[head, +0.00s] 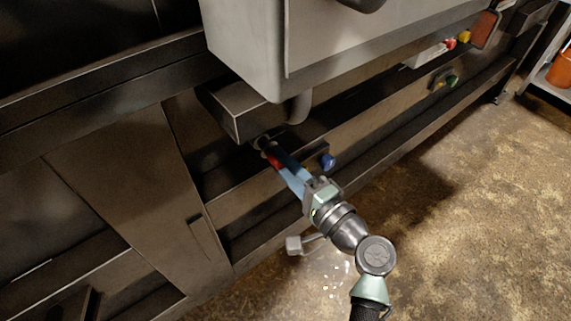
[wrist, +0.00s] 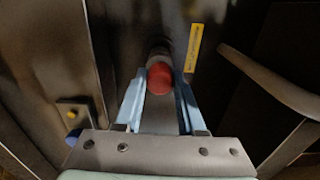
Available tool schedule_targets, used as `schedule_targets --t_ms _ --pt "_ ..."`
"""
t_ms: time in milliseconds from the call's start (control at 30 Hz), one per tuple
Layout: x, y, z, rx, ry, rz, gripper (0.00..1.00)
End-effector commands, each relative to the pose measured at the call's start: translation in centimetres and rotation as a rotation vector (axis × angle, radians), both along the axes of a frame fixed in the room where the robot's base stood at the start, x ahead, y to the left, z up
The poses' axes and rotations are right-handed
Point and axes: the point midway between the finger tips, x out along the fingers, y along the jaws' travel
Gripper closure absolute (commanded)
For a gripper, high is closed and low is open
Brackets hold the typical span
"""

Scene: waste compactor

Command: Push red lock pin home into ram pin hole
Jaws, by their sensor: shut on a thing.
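The red lock pin shows its round red end (wrist: 160,78) in the wrist view, between the tips of my gripper's two blue fingers. My gripper (wrist: 160,90) is shut on the pin. Beyond the red end, a grey cylindrical part (wrist: 159,52) meets the dark machine face. In the head view my gripper (head: 280,165) reaches up and left to the machine, and a bit of the red pin (head: 273,160) shows beside its fingers. The pin hole itself is hidden behind the pin, so I cannot tell how deep the pin sits.
A box-shaped metal housing (head: 245,110) stands just above my gripper, under a large grey bin (head: 340,50). A blue knob (head: 327,161) is close on the right. A yellow label (wrist: 194,47) is beside the pin. A rail (wrist: 270,85) runs at right. The floor (head: 460,210) is open.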

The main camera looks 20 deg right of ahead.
Motion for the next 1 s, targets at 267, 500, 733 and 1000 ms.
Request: schedule_targets --t_ms 267,500,733,1000 --pt "0.6 0.2 0.2 -0.001 -0.004 0.001 1.00" --pt "1.0 0.3 0.2 -0.001 -0.004 0.000 1.00" --pt "1.4 0.5 0.2 -0.001 -0.003 0.000 1.00" --pt "1.9 0.7 0.2 -0.001 -0.004 0.001 1.00"
